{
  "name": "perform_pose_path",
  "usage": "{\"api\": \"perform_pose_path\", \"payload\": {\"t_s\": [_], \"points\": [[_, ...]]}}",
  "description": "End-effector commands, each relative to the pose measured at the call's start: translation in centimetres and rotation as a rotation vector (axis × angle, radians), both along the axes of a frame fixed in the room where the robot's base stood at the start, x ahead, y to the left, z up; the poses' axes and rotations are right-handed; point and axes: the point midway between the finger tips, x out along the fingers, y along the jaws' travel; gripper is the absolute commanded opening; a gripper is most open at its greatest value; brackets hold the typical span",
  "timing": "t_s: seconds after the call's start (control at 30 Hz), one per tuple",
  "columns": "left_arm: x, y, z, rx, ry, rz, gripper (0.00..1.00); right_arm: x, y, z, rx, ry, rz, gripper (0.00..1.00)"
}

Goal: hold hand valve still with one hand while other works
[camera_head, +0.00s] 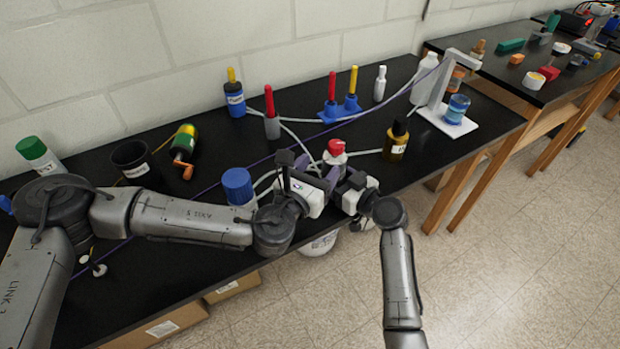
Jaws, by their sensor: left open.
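The item that looks like the hand valve (335,148) has a red top over a white body and stands near the middle of the black bench. Tubing runs on the bench beside it. My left gripper (318,170) is open, just in front and to the left of the valve. My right gripper (342,180) is just in front of the valve, close beside the left one. Its fingers are largely hidden, so its opening cannot be made out. The valve's lower part is hidden behind the grippers, and I cannot tell whether either one touches it.
A blue-capped jar (238,186) stands left of the grippers. An amber bottle (396,141) stands to the right. A black cup (131,160) and a green-yellow tool (183,143) are at left. A white stand (447,119) is at the right end. The bench's front edge is close.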

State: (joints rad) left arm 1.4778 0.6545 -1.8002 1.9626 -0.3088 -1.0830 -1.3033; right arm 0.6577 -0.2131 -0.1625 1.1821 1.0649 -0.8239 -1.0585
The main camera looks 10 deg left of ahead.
Motion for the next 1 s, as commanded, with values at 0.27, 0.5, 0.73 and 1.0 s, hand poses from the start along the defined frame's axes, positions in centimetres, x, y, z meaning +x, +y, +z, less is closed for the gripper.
{"api": "perform_pose_path", "payload": {"t_s": [0.27, 0.5, 0.73, 1.0], "points": [[-2.8, 0.8, 0.0, -0.002, 0.001, 0.001, 0.63, 0.0, 0.0, 0.0, 0.001, -0.001, 0.0, 0.47], [-3.3, 0.9, 0.0, 0.0, 0.001, 0.0, 0.63, 0.0, 0.0, 0.0, 0.001, -0.001, 0.0, 0.47], [-3.2, 0.9, 0.0, -0.003, 0.002, 0.0, 0.63, 0.0, 0.0, 0.0, 0.001, -0.001, 0.0, 0.47], [-2.6, 0.7, 0.0, -0.245, 0.16, -0.013, 0.63, 0.0, 0.0, 0.0, 0.001, -0.001, 0.0, 0.47]]}}
